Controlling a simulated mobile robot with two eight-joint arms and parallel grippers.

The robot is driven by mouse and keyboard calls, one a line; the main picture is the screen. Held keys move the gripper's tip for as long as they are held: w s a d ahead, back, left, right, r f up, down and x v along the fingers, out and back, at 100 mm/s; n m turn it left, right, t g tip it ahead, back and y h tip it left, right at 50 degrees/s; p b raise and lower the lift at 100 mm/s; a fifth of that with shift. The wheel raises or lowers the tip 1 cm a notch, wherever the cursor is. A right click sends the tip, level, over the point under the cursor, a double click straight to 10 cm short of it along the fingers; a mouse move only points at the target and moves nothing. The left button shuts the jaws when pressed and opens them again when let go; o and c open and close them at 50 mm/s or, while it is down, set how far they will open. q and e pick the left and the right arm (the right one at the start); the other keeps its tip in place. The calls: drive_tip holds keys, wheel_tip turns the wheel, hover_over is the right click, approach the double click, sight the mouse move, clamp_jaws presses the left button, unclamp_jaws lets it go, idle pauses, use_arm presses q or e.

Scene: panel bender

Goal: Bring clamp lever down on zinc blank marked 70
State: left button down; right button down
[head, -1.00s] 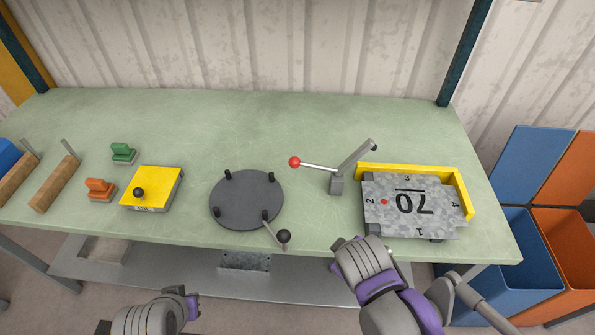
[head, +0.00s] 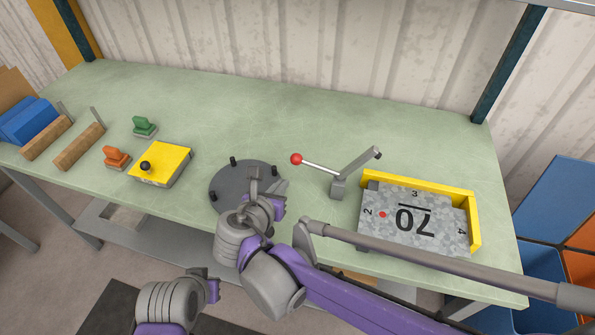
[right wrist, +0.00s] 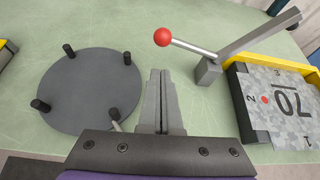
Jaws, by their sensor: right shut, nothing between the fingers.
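The zinc blank marked 70 (head: 425,222) lies in the yellow corner stop (head: 474,213) at the right of the bench. It has a red dot and edge numbers, and also shows in the right wrist view (right wrist: 285,100). The clamp lever (head: 320,167) with its red ball knob (head: 296,159) points left, away from the blank. Its grey arm (head: 360,160) slants up from the post beside the blank. My right gripper (head: 255,178) is shut and empty above the dark round plate; in the right wrist view its fingers (right wrist: 160,80) are together, below the red knob. My left gripper (head: 213,287) is low, its fingers unclear.
The dark round plate (head: 228,178) has upright black pegs. A yellow box with a black knob (head: 172,160), orange (head: 116,157) and green (head: 144,126) stamps and wooden blocks (head: 80,147) stand left. Blue and orange bins (head: 540,265) are at the right. The bench's back is clear.

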drive_tip(key=x, duration=1)
drive_tip(key=shift+r, duration=0.2)
idle(0.4)
